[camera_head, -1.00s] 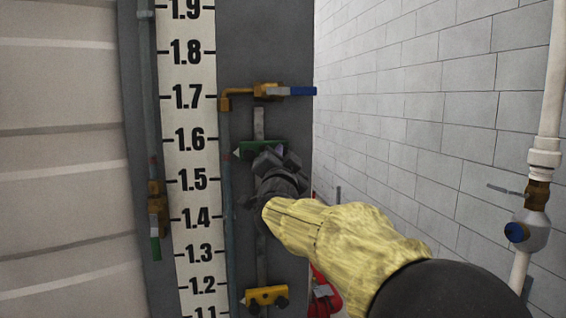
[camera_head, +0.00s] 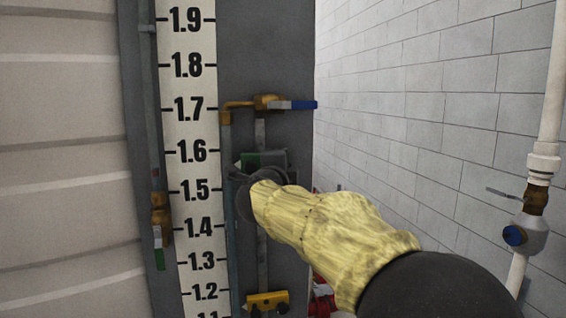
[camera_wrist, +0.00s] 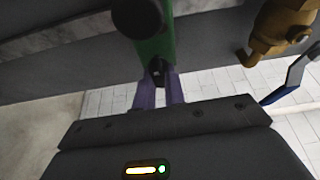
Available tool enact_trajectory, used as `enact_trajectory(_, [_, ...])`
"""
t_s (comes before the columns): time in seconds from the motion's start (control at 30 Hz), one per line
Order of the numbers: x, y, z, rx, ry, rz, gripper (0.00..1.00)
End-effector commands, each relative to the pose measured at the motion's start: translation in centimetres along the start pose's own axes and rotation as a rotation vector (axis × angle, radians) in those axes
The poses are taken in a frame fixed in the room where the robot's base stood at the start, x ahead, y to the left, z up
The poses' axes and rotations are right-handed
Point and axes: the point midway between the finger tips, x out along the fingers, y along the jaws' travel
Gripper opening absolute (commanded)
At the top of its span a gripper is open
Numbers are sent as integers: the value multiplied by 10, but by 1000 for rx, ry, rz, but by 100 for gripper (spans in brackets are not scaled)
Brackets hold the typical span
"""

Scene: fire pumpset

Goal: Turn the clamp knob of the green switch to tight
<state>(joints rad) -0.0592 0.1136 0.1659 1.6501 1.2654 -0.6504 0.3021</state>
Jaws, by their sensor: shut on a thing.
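The green switch (camera_head: 262,159) sits on the vertical rail beside the white number scale, just above the 1.5 mark. My arm and wrist partly hide it in the head view. In the wrist view the green switch (camera_wrist: 154,42) runs down toward my gripper. A small dark clamp knob (camera_wrist: 157,71) shows at its near end. My gripper (camera_wrist: 159,82) has purple fingers, one on each side of this knob, and is shut on it. A larger round black knob (camera_wrist: 138,15) shows at the upper end. The fingertips are hard to make out in the head view.
A brass valve with a blue handle (camera_head: 302,104) is above the green switch. A yellow switch (camera_head: 267,301) with dark knobs is below. The number scale (camera_head: 193,150) and a pipe stand close on the left. A white brick wall (camera_head: 420,130) is on the right.

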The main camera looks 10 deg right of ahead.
Motion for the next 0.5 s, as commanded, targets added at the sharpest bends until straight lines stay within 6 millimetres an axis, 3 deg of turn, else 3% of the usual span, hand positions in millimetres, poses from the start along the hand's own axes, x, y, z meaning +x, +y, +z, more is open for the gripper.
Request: enact_trajectory(0.5, [0,0,-1,56,2,23,0])
